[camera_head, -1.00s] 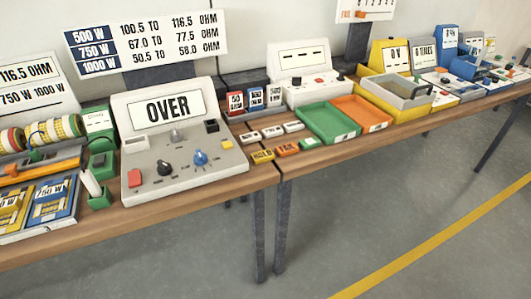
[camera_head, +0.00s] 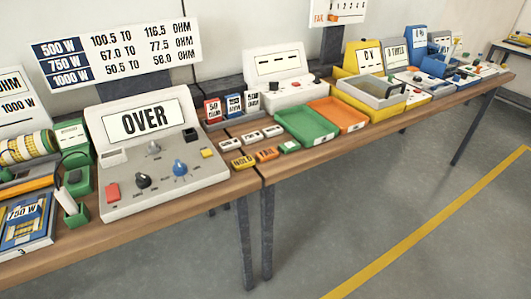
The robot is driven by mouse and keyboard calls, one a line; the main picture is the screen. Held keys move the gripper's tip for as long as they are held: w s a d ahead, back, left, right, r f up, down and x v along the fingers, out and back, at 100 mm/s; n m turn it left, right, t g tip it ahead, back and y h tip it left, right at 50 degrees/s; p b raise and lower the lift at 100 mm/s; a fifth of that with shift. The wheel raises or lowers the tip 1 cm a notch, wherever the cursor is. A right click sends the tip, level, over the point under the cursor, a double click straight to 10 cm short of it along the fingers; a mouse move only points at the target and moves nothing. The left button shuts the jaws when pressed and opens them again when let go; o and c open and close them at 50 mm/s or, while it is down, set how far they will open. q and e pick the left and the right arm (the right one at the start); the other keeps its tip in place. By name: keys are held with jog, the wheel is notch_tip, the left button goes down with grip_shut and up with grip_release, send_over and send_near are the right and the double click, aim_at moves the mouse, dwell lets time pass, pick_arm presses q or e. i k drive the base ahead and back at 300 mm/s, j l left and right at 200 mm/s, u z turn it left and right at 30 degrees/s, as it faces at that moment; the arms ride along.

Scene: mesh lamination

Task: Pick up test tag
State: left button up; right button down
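Several small tags lie on the wooden bench right of the grey meter: a yellow tag (camera_head: 243,162) that seems to read HOLD, an orange tag (camera_head: 267,154) and a green tag (camera_head: 289,146). Behind them lie small white tags, a left one (camera_head: 229,143), a middle one (camera_head: 251,138) and a right one (camera_head: 273,131), with print too small to read. I cannot tell which of these is the test tag. Neither of my grippers is in view.
The grey meter (camera_head: 207,172) reads OVER. A green tray (camera_head: 331,134) and an orange tray (camera_head: 361,125) lie right of the tags. Upright red (camera_head: 212,110), blue (camera_head: 233,104) and white (camera_head: 253,101) blocks stand behind. The floor (camera_head: 310,235) before the bench is clear.

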aim_at(241, 164)
jog(key=u, duration=2)
jog(key=z, duration=1.8)
jog(key=i+l+u, duration=0.1)
jog(key=l, duration=0.25)
jog(key=i+l+u, duration=0.15)
jog(key=l, duration=0.25)
jog(key=i+l+u, duration=0.1)
jog(key=l, duration=0.25)
jog(key=i+l+u, duration=0.1)
jog(key=l, duration=0.3)
jog(key=i, duration=0.1)
